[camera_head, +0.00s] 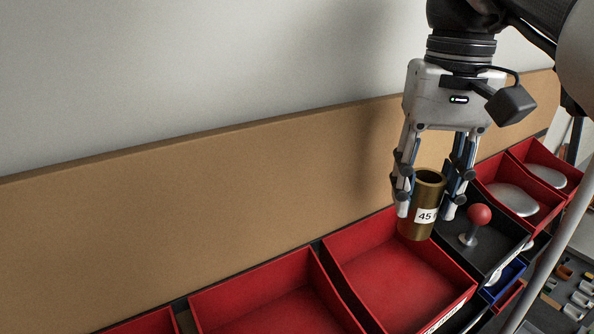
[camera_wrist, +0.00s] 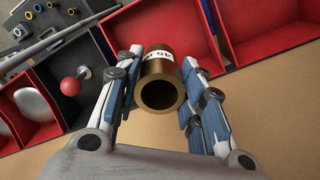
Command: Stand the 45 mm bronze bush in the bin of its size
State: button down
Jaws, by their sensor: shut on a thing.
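The bronze bush (camera_head: 427,190) is a hollow cylinder with a white label reading 45. My gripper (camera_head: 431,200) is shut on it and holds it upright, its open top showing. In the head view it hangs over the back right part of a red bin (camera_head: 395,280); whether its lower end touches anything cannot be told. The wrist view shows the bush (camera_wrist: 163,92) between both fingers (camera_wrist: 160,100), with the label partly turned away. The red bin's front label is too oblique to read, so its size cannot be told.
A black bin holding a red ball-topped knob (camera_head: 479,215) stands just right of the bush. Red bins with grey oval pieces (camera_head: 512,198) lie beyond it. Another empty red bin (camera_head: 275,305) is at left. A tan board (camera_head: 200,210) runs behind the bins. A blue bin (camera_head: 503,282) sits lower right.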

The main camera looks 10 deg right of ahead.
notch_tip(320, 180, down, 12)
jog(key=shift+f+b, duration=0.1)
jog(key=shift+b, duration=0.55)
jog(key=shift+f, duration=0.15)
jog(key=c, duration=1.1)
grip_release()
jog(key=shift+o, duration=0.2)
notch_tip(320, 180, up, 12)
jog(key=shift+r+p, duration=0.15)
jog(key=shift+p, duration=0.55)
